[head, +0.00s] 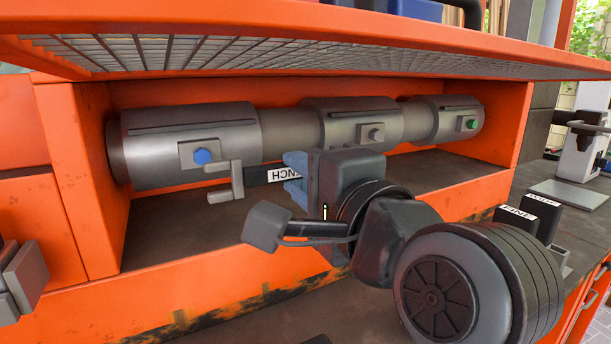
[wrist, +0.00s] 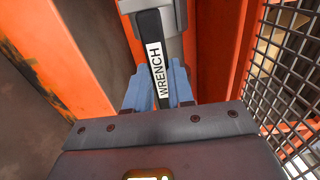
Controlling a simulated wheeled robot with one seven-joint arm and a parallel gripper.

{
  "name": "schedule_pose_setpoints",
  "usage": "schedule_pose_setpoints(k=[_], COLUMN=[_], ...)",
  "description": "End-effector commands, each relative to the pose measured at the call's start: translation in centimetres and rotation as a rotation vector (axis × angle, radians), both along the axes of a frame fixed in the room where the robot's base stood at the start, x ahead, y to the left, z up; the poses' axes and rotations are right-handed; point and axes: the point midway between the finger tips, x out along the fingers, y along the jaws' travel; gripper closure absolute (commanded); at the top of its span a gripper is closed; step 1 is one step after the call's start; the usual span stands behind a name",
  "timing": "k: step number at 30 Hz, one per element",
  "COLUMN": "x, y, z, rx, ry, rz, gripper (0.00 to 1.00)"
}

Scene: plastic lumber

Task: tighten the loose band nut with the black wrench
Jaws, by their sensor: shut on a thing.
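The black wrench (head: 258,177) has a white label and a grey open-ended head (head: 236,181) pointing left. My gripper (head: 294,176) is shut on its handle with blue fingers. The wrist view shows the handle (wrist: 149,36) between both fingers (wrist: 158,88). A grey pipe carries several bands. The left band has a blue nut (head: 203,156), the middle one a grey nut (head: 376,135), the right one a green nut (head: 470,124). The wrench head is just below and right of the blue nut; I cannot tell whether they touch. Which nut is loose does not show.
The pipe lies inside an orange shelf bay (head: 300,268) under a mesh shelf (head: 290,55). The mesh also stands close at the right in the wrist view (wrist: 290,85). Dark labelled blocks (head: 515,222) stand on the right counter. The bay floor left of my gripper is clear.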

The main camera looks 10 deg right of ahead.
Motion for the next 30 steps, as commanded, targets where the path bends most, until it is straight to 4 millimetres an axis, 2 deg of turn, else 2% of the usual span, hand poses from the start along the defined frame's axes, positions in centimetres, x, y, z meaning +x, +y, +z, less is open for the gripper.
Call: schedule_pose_setpoints(k=[30], x=[3.1], y=[0.9], z=[0.0], rx=[0.000], ry=[-0.001], rz=[0.000], gripper=[1.00])
